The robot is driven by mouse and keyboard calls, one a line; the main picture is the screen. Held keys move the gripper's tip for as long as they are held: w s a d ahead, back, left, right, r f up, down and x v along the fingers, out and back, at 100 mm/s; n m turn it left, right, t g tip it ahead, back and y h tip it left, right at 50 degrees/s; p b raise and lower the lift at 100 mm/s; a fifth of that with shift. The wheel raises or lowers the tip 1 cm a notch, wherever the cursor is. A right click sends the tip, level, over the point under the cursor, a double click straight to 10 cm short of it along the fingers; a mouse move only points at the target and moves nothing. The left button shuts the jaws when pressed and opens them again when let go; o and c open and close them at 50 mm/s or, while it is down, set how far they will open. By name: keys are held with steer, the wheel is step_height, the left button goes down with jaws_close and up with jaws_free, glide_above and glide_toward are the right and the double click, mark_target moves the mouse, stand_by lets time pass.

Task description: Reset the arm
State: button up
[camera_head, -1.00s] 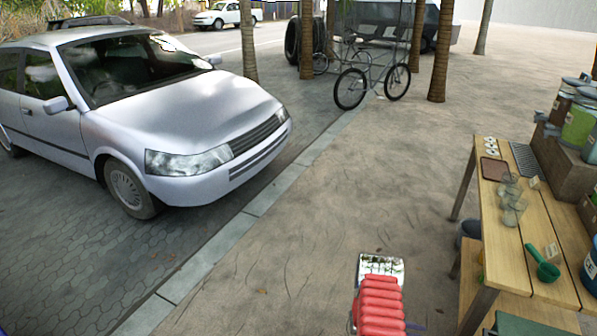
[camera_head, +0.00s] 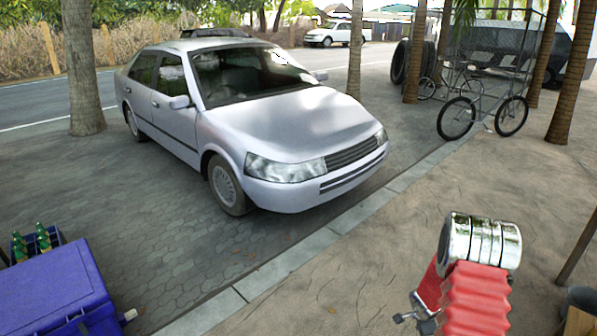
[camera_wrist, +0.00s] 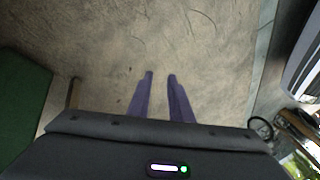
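In the wrist view, my gripper (camera_wrist: 161,76) shows two thin purple fingers. They stand apart, with bare sandy ground visible between them and nothing held. In the head view, my red ribbed arm with a silver ringed part stands at the lower right over the sand. The gripper fingers are not visible in the head view.
A silver car (camera_head: 290,120) stands on the paving, beyond a kerb. A blue box (camera_head: 55,290) and a crate with green bottles (camera_head: 38,240) are at lower left. A cart (camera_head: 480,105) and palm trunks stand behind. A green surface (camera_wrist: 22,100) lies left in the wrist view.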

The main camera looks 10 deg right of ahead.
steer(key=s+a+r+n+g+y, duration=0.1)
steer(key=s+a+r+n+y, duration=0.3)
steer(key=a+r, duration=0.6)
steer(key=s+a+r+n, duration=0.2)
steer(key=a+r+n, duration=0.4)
steer(key=a+r, duration=0.35)
steer(key=s+a+r+n+t, duration=0.1)
steer(key=s+a+r+n, duration=0.3)
steer(key=s+a+r, duration=0.4)
steer(key=s+a+r+n+t, duration=0.1)
steer(key=s+a+r+n, duration=0.4)
steer(key=s+r, duration=0.8)
step_height(320, 180, up, 3)
steer(key=a, duration=0.3)
steer(key=shift+f+h, duration=0.15)
steer(key=shift+h, duration=0.15)
steer(key=shift+d, duration=0.2)
